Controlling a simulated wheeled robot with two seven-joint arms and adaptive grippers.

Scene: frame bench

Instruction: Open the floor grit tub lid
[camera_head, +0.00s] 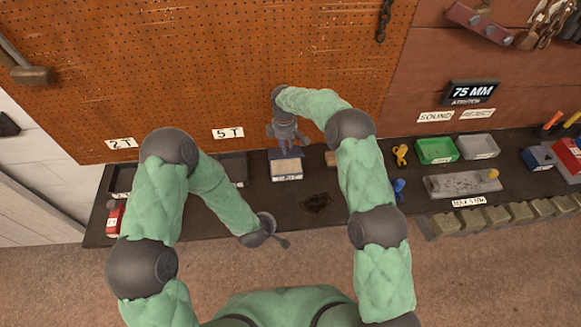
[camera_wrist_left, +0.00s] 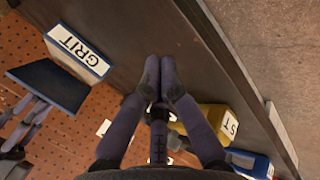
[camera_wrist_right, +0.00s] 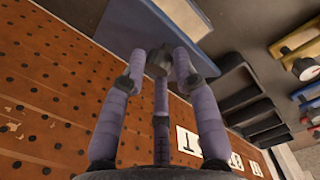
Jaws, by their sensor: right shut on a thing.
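The grit tub (camera_head: 287,169) stands on the dark bench against the pegboard. Its GRIT label faces front and reads clearly in the left wrist view (camera_wrist_left: 78,50). A tan inside shows from above, and the dark blue lid (camera_wrist_left: 45,84) appears raised toward the pegboard; its exact angle is hard to tell. My right gripper (camera_head: 285,146) is at the lid's back side. In the right wrist view its fingers (camera_wrist_right: 160,66) close around a dark round knob on the blue-grey lid (camera_wrist_right: 150,25).
A dark stain (camera_head: 316,203) lies right of the tub. Yellow (camera_head: 400,153) and blue (camera_head: 399,187) items, a green tray (camera_head: 436,150) and a grey tray (camera_head: 478,147) are further right. Dark bins (camera_head: 233,167) stand left. The bench front near the tub is clear.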

